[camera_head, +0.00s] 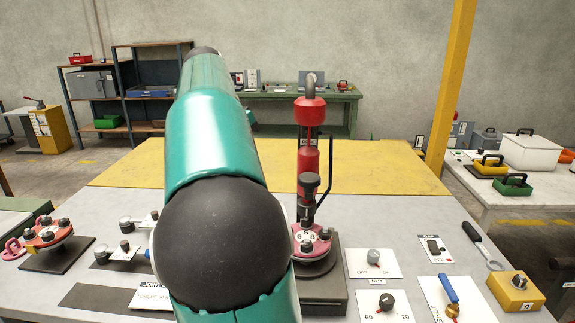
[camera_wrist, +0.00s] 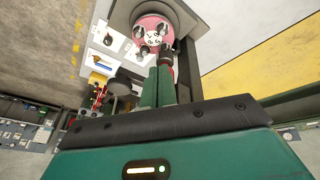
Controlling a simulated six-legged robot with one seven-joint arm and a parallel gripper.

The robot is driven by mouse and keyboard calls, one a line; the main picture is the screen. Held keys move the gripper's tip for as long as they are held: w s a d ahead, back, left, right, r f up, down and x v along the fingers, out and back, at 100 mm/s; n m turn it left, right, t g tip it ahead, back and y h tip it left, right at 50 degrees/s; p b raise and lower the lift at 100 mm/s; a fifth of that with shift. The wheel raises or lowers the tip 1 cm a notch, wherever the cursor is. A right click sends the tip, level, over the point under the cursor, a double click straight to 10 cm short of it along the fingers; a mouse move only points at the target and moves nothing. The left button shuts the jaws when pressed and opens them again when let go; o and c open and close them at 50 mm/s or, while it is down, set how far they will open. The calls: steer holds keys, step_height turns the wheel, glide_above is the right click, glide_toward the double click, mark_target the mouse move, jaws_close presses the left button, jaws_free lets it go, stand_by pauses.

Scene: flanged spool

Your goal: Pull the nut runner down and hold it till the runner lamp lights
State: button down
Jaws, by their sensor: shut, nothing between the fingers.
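The nut runner (camera_head: 308,158) is a red upright cylinder with a wider red top part, hung from a grey curved pipe. A black bent bar runs down its right side. It stands over a pink-red flange (camera_head: 313,245) with dark studs, on a dark block. The wrist view shows the flange (camera_wrist: 152,30) from above at the top. My gripper (camera_wrist: 160,72) shows there as narrow green fingers, shut and empty, pointing toward the flange. A dark and red part lies close by the fingertips; I cannot tell whether they touch. In the head view my arm hides my gripper. I cannot make out the runner lamp.
A second flange (camera_head: 48,233) sits at the left. The yellow surface (camera_head: 370,178) behind is clear.

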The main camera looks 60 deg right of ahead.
mark_target(301, 164)
steer(key=s+d+r+m+g, duration=0.1)
steer(key=d+r+m+g, duration=0.4)
steer(key=d+m, duration=0.3)
steer(key=shift+s+r+m+g, duration=0.25)
steer(key=shift+m+g, duration=0.15)
steer(key=shift+m, duration=0.6)
steer(key=x, duration=1)
steer(key=shift+d, duration=0.2)
step_height(301, 164, down, 3)
steer(key=shift+w+r, duration=0.1)
steer(key=shift+r, duration=0.1)
steer(key=shift+f, duration=0.6)
